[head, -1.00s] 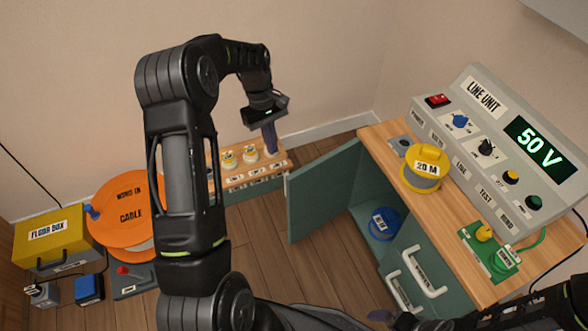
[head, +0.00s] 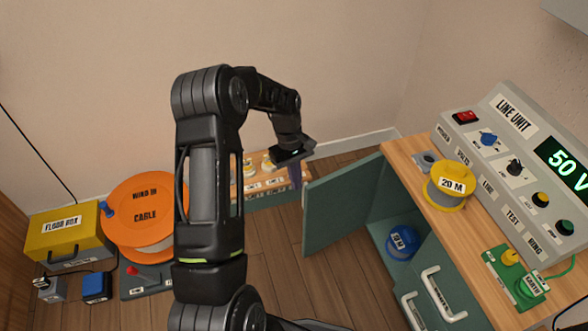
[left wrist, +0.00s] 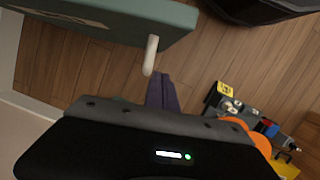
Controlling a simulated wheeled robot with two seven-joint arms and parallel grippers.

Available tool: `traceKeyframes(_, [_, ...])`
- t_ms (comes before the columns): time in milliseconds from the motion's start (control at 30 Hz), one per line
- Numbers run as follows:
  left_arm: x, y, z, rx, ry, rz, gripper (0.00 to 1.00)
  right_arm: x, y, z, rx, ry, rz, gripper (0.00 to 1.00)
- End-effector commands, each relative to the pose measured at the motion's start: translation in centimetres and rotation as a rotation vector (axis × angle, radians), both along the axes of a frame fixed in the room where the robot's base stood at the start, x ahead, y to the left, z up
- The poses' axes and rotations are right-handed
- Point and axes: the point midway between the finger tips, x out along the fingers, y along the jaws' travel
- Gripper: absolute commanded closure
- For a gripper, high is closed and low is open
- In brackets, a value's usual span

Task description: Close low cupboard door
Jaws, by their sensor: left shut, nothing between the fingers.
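The low cupboard door (head: 342,206) is a green panel standing wide open, left of the cupboard (head: 375,235) under the wooden worktop. My left gripper (head: 296,174) is shut and empty, fingers pointing down, just left of the door's free edge. In the left wrist view the door (left wrist: 120,14) fills the top left, with its pale handle (left wrist: 151,55) close to my shut purple-grey fingers (left wrist: 162,95). A small gap shows between fingers and handle; I cannot tell the depth. My right gripper is out of view.
A blue reel (head: 402,241) sits inside the cupboard. The worktop (head: 410,152) carries a yellow reel (head: 449,184) and the line unit (head: 515,150). An orange cable reel (head: 140,205) and yellow floor box (head: 65,232) stand at left. Wooden floor (head: 275,235) before the door is clear.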

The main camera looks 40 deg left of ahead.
Motion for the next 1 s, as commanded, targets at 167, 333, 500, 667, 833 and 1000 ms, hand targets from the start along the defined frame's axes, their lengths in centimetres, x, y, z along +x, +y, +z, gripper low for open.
traceKeyframes(167, [-1.0, -2.4, -0.3, 0.0, -0.002, -0.005, 1.0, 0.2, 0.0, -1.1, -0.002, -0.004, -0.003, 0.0])
traceKeyframes(333, [-1.5, -3.6, -0.3, -0.001, -0.001, -0.002, 1.0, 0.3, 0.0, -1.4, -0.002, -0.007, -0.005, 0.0])
traceKeyframes(500, [-1.5, -3.8, -0.1, 0.0, -0.002, -0.001, 1.0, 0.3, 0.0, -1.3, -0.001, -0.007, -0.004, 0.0])
traceKeyframes(667, [-1.5, -3.8, -0.2, 0.0, -0.002, -0.001, 1.0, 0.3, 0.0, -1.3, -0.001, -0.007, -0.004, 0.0])
traceKeyframes(833, [-1.5, -3.8, -0.1, 0.001, -0.001, 0.004, 1.0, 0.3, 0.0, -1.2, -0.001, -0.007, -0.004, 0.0])
traceKeyframes(1000, [-1.6, -4.1, 0.0, 0.001, -0.001, 0.026, 1.0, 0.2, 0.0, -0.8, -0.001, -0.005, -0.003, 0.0])
